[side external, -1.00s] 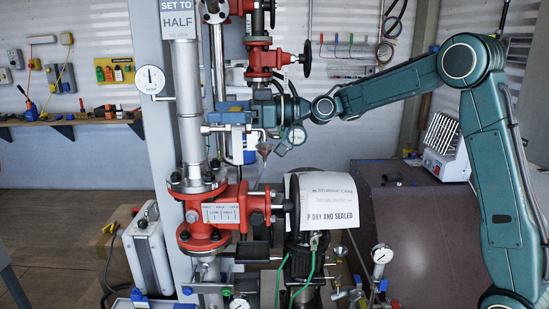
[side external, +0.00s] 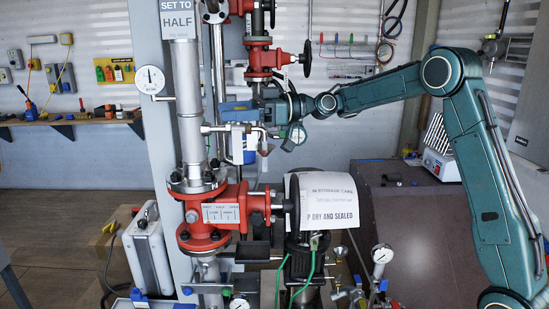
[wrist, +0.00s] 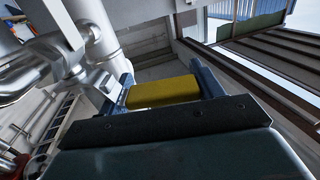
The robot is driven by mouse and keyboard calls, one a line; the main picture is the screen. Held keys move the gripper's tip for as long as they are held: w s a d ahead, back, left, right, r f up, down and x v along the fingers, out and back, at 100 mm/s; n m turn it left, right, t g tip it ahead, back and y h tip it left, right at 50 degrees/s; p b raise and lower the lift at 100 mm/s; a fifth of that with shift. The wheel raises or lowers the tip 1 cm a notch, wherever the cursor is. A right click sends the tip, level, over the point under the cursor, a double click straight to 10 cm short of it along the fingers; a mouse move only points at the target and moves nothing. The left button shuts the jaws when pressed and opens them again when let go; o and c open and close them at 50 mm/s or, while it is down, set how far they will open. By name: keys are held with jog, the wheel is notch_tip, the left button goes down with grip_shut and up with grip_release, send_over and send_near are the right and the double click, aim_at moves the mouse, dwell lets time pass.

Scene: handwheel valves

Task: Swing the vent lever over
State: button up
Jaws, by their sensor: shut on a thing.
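The vent lever's yellow grip (wrist: 163,92) shows in the wrist view, between the two blue fingers of my gripper (wrist: 165,84). The fingers are shut on it from both sides. In the side view my gripper (side external: 236,111) is beside the upper part of the grey vertical pipe (side external: 191,105), above the large red valve (side external: 213,215). The yellow grip is not clearly visible there; the gripper hides it. A thin silver branch pipe (side external: 213,128) runs just below the fingers.
A smaller red valve (side external: 262,60) with a dark handwheel (side external: 306,58) stands above my gripper. A round gauge (side external: 150,80) is left of the pipe. A paper-covered cylinder (side external: 331,205) stands at lower right. Silver pipework (wrist: 85,50) is close on the left in the wrist view.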

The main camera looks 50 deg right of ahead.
jog(key=shift+s+a+f+n+g+y, duration=0.1)
jog(key=shift+s+f+n+g+y, duration=0.15)
jog(key=shift+g, duration=0.35)
jog(key=o, duration=1.3)
jog(key=shift+r, duration=0.1)
jog(key=shift+c, duration=0.2)
jog(key=shift+r, duration=0.15)
notch_tip(320, 180, up, 20)
